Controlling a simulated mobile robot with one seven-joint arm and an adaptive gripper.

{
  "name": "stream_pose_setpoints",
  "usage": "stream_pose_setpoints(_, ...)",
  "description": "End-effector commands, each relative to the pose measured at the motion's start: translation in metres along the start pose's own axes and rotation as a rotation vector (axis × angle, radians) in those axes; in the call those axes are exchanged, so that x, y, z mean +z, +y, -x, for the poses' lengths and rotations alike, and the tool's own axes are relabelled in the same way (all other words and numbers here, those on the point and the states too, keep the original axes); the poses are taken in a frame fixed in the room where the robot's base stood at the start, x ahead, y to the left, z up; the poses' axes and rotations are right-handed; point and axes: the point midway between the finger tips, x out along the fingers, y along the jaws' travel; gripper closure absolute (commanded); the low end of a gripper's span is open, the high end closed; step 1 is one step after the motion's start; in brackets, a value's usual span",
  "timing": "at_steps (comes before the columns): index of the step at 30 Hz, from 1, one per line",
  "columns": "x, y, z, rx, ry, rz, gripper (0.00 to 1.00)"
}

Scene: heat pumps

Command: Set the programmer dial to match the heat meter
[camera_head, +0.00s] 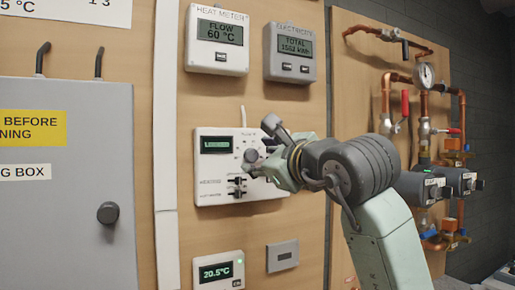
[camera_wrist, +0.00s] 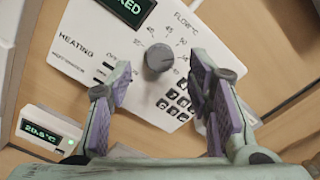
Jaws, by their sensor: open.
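The heat meter (camera_head: 217,38) is a white box at the top of the board, and its screen reads FLOW 60 °C. The programmer (camera_head: 215,168) is a white panel below it with a dark green-lit screen, switches and a keypad. Its grey round dial (camera_wrist: 159,58) sits under the FLOW °C label, with a scale of numbers around it. In the wrist view, the programmer screen (camera_wrist: 130,10) is cut off and ends in "KED". My gripper (camera_wrist: 168,95) is open in front of the panel, its purple-padded fingers either side of and short of the dial. Nothing is between them.
An electric meter (camera_head: 290,52) hangs right of the heat meter. A thermostat (camera_head: 218,271) showing 20.5 °C and a small plate (camera_head: 283,256) are below. A grey box (camera_head: 65,190) stands left; copper pipes and valves (camera_head: 423,110) are right.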

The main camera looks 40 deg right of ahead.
Motion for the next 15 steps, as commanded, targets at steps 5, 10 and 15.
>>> stream_pose_setpoints(5,0.001,-0.001,-0.019,0.001,0.000,-0.002,0.54)
stream_pose_setpoints(10,0.000,0.000,-0.023,0.000,-0.001,-0.002,0.54)
stream_pose_setpoints(15,0.000,0.000,-0.023,0.000,-0.001,-0.001,0.54)
